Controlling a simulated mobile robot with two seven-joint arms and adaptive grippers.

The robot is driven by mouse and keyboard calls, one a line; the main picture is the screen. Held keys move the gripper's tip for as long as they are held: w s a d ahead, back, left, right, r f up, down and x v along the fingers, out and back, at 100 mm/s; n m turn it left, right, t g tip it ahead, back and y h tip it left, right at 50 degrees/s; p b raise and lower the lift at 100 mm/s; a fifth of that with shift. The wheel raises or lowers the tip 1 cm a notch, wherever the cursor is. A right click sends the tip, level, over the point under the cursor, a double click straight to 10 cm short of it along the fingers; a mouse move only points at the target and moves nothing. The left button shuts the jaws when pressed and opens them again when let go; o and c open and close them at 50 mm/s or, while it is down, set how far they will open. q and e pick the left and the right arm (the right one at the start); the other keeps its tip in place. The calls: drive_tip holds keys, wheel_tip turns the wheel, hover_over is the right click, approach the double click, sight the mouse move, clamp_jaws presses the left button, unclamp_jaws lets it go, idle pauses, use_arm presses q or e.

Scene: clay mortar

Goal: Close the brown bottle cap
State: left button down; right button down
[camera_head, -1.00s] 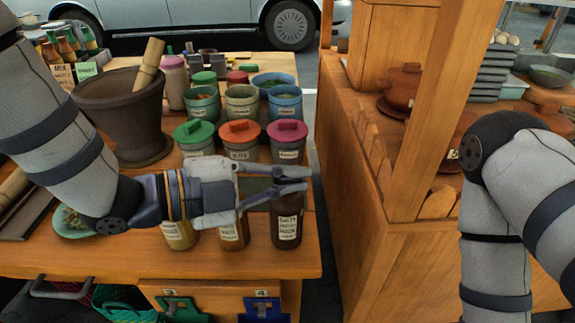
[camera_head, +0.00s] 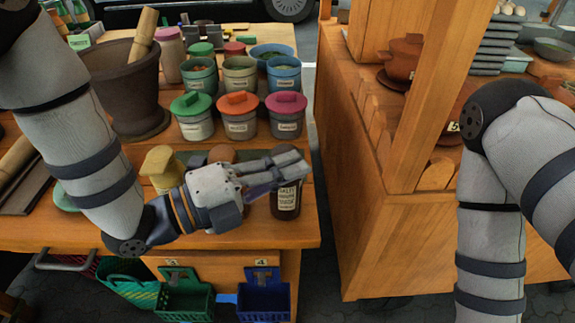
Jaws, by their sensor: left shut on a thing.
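The dark brown bottle (camera_head: 286,203) with a white label stands upright near the front right edge of the wooden table. My left gripper (camera_head: 284,166) is at its top, its fingers shut around the cap area. The fingers hide the cap, so how it sits on the neck cannot be seen. My right arm shows at the right, but its gripper is out of view.
A yellow-capped bottle (camera_head: 161,168) and a brown-topped bottle (camera_head: 222,153) stand left of the gripper. Lidded jars (camera_head: 239,118) stand behind. A mortar (camera_head: 128,90) is at the left. A wooden cabinet (camera_head: 350,170) rises across a gap to the right.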

use_arm(q)
drive_tip(key=shift+s+f, duration=0.1)
drive_tip(key=shift+f, duration=0.2)
drive_tip(key=c, duration=1.8)
unclamp_jaws()
drive_tip(key=shift+r, duration=0.1)
drive_tip(key=shift+r, duration=0.15)
